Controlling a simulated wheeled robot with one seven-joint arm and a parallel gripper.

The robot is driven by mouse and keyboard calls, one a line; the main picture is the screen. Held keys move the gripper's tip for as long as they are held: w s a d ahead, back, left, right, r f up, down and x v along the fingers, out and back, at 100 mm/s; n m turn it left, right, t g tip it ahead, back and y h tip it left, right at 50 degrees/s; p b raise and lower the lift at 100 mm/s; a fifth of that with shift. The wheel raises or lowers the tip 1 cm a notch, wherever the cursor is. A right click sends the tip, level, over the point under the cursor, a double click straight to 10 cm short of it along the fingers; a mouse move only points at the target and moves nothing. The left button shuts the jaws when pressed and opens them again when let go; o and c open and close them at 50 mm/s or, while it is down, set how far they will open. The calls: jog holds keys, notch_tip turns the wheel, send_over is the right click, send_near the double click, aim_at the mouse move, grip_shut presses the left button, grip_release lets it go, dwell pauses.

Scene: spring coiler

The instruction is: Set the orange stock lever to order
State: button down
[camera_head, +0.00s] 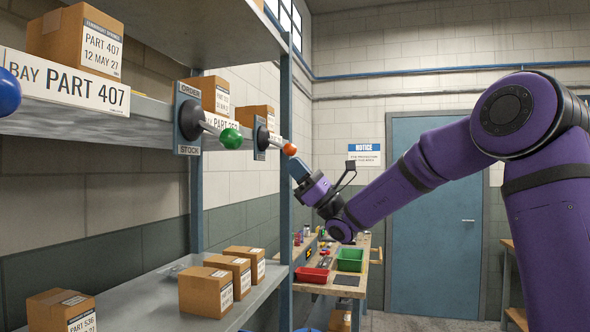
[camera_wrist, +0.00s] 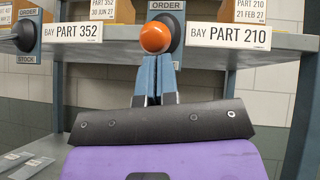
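The orange lever's ball (camera_head: 289,149) sticks out from a dark round mount on a shelf-edge plate (camera_head: 261,138). Its shaft slopes outward and down in the head view. In the wrist view the orange ball (camera_wrist: 155,37) covers part of the mount, under the ORDER label (camera_wrist: 166,5); the lower label is hidden. My gripper (camera_head: 296,164) is just below and right of the ball. In the wrist view its blue fingers (camera_wrist: 156,58) are together, with nothing seen between them. Their tips are right under the ball; I cannot tell whether they touch it.
A green lever (camera_head: 231,138) on an ORDER/STOCK plate and a blue ball (camera_head: 8,92) stick out nearer on the same shelf edge. A blue shelf post (camera_head: 286,200) stands beside my gripper. A workbench with red and green bins (camera_head: 350,258) lies beyond, below.

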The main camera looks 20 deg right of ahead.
notch_tip(320, 180, up, 8)
jog(key=s+d+m+g+h, duration=0.1)
jog(key=m+h, duration=0.1)
jog(key=h, duration=0.5)
jog(key=shift+s+d+r+g, duration=0.2)
jog(key=shift+d+g, duration=0.2)
dwell(0.5)
